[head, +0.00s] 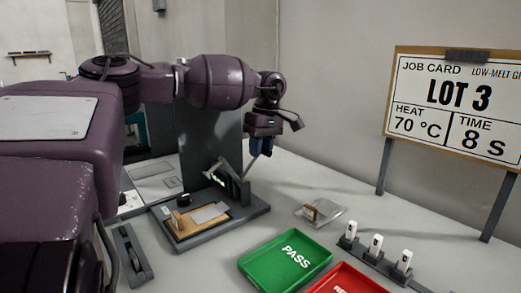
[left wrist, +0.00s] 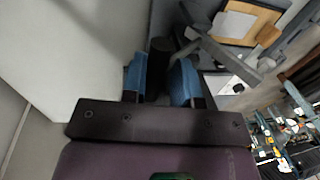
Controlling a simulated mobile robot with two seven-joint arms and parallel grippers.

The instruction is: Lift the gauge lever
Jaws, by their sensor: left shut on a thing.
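The left gripper is shut on the lever's dark round handle (left wrist: 158,58), which shows between the blue fingers in the left wrist view. In the head view the fingers hide the handle. My right gripper is in neither view.
A clear bag (head: 322,212), a green PASS tray (head: 285,262), a red tray (head: 345,279) and several white items (head: 376,245) stand to the right. A job card (head: 455,105) stands behind.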

